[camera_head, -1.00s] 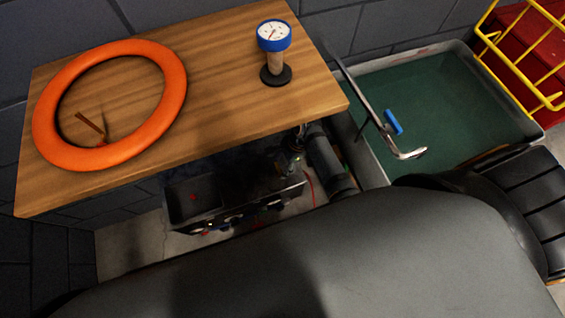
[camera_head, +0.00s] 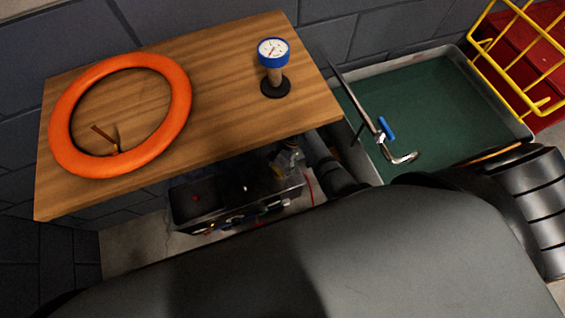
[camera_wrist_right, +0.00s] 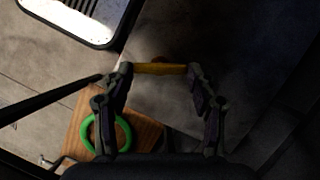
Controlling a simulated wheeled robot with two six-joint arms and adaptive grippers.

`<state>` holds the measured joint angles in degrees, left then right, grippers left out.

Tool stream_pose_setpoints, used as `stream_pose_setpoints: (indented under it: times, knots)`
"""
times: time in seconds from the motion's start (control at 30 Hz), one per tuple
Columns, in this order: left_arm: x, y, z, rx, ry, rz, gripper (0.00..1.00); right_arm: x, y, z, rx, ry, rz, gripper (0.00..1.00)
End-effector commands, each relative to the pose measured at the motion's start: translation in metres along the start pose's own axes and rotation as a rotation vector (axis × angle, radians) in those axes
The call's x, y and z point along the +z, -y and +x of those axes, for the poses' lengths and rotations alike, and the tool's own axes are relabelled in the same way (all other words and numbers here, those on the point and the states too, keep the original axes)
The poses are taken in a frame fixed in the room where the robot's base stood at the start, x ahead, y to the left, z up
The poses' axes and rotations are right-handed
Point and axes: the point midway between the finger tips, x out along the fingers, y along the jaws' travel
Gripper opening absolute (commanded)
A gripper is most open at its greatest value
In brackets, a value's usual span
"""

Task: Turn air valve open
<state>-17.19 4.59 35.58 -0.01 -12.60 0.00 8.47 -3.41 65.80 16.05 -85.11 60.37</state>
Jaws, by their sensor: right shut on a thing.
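My right gripper (camera_head: 288,158) is small and dim under the bench's right front edge in the head view. In the right wrist view its two fingers (camera_wrist_right: 160,72) are at the ends of a short yellow bar (camera_wrist_right: 160,68). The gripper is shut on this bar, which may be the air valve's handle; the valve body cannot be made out. A round gauge (camera_head: 273,52) with a blue rim and white dial stands on the wooden bench. My left gripper is not in view.
An orange ring (camera_head: 61,145) lies on the bench (camera_head: 215,75). A dark box (camera_head: 195,205) with coloured fittings is below it. At right are a green-bottomed tub (camera_head: 430,95), a bent metal pipe with a blue part (camera_head: 386,128) and a yellow rack (camera_head: 500,70).

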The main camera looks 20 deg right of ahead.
Motion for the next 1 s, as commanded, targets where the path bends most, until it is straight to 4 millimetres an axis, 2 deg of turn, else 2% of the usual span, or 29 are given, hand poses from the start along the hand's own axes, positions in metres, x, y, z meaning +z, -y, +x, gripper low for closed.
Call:
stream_pose_setpoints:
  times: [0.03, 0.3, 1.0]
  knots:
    - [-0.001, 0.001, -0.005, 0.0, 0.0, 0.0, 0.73, 0.0, 0.005, -0.006, 0.006, -0.006, -0.041, 0.27]
    - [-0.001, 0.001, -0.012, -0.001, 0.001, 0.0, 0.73, 0.0, 0.009, -0.005, 0.103, -0.007, -0.279, 0.27]
    - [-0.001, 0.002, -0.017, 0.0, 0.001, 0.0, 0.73, 0.002, 0.012, -0.002, 0.337, -0.009, -0.834, 0.27]
